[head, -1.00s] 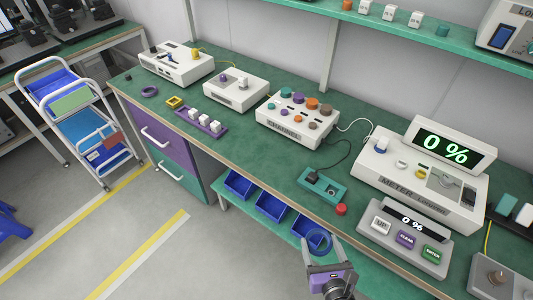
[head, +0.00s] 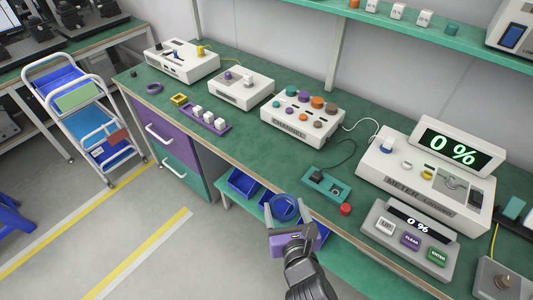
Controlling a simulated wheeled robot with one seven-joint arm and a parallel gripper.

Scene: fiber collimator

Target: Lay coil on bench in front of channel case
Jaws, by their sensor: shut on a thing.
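The blue ring-shaped coil (head: 285,207) is in the head view at the front edge of the bench. My gripper (head: 287,224) is shut on the coil and holds it at its near side. The channel case (head: 302,118) is a white box with several coloured knobs on top and a label on its front. It stands on the green bench (head: 255,146), farther back and above the coil in the picture. The height of the coil over the bench edge is hard to tell.
A teal tray (head: 326,186) with a dark cable and a red button (head: 345,209) lie right of the coil. The meter (head: 425,186) stands farther right. A purple rack (head: 207,120) with white blocks is at left. Bench between rack and teal tray is clear. Blue bins (head: 243,184) sit below.

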